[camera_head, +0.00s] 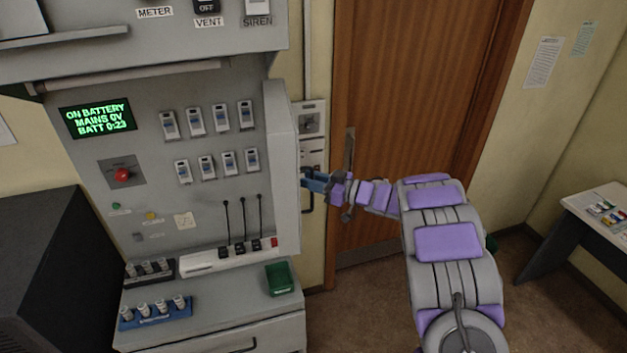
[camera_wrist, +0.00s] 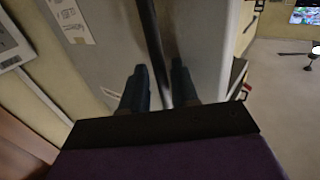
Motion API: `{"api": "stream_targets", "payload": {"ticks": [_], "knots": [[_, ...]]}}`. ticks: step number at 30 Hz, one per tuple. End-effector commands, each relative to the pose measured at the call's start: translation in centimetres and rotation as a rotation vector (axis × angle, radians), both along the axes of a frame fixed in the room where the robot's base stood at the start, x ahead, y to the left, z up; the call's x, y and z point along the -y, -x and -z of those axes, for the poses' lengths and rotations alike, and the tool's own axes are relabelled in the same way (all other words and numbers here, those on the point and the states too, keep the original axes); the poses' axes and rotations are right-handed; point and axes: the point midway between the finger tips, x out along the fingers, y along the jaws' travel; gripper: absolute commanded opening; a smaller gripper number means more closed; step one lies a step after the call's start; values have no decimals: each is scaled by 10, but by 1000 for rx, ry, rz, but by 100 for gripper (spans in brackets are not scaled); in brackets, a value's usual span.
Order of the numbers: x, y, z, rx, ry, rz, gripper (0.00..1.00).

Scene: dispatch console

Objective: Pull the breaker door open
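The breaker door appears to be the grey panel that fills the middle of the wrist view (camera_wrist: 205,40). A dark upright bar handle (camera_wrist: 149,25) stands on it. In the head view the handle (camera_head: 307,201) shows as a thin dark loop at the console's right side. My gripper (camera_head: 312,181) reaches it from the right. In the wrist view its two blue fingers (camera_wrist: 160,85) stand one on each side of the bar. They look apart, with some gap on the left of the bar; firm contact is not visible. The door looks closed, though its edges are partly hidden.
The grey console (camera_head: 150,215) with breakers, levers and a green display (camera_head: 97,118) stands at left. A switch box (camera_head: 309,122) hangs on the wall beside it. A wooden door (camera_head: 400,90) is behind my arm. Carpet (camera_head: 550,285) at right is clear before a desk (camera_head: 590,225).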

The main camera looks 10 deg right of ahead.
Motion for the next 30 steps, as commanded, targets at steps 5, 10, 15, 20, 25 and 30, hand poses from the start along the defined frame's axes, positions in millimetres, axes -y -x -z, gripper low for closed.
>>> {"api": "stream_targets", "payload": {"ticks": [5,10,15,20,25,30], "knots": [[8,3,1,-1,-1,2,29],[28,18,3,0,-1,3,29],[59,41,3,0,2,5,29],[88,62,3,1,1,4,29],[113,82,3,-1,3,5,29],[130,96,2,0,1,1,29]]}}
